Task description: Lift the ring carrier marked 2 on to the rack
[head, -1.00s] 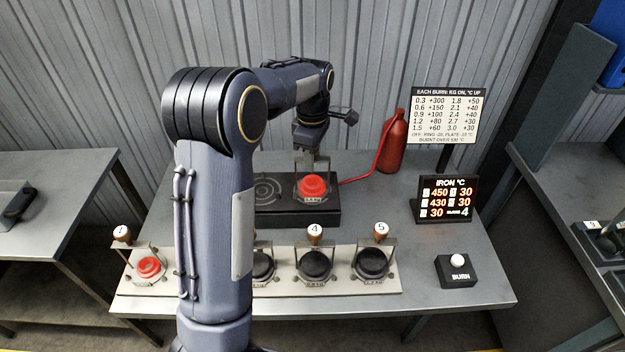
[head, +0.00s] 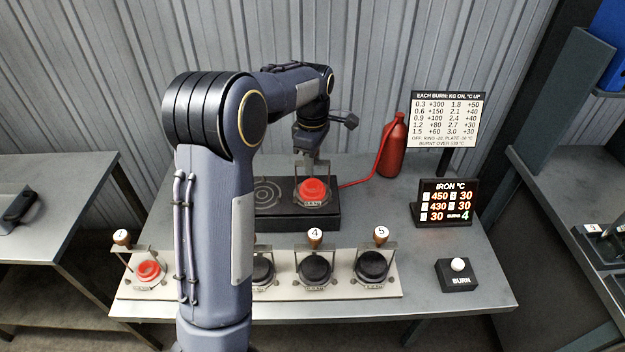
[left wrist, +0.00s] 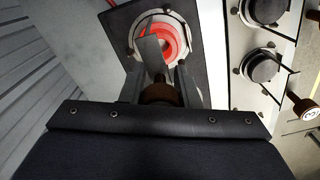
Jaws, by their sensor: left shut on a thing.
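A ring carrier with a glowing red disc (head: 313,188) is at the right end of the black hot plate (head: 270,222). Its number is hidden by my gripper, so I cannot read it. My left gripper (head: 312,158) comes down over it from above and is shut on its brown knob. The left wrist view shows the knob (left wrist: 160,92) between the fingers, with the red disc (left wrist: 160,40) beyond. I cannot tell whether the carrier touches the plate. The pale rack (head: 205,296) lies along the table's front edge, partly hidden by my left arm. My right gripper is out of view.
On the rack stand carrier 1 (head: 149,271) with a red disc, and carrier 4 (head: 315,265) and carrier 5 (head: 371,264) with dark discs. Another dark disc (head: 263,268) is partly behind my arm. A red bottle (head: 392,148), display (head: 444,203) and BURN button (head: 458,265) stand right.

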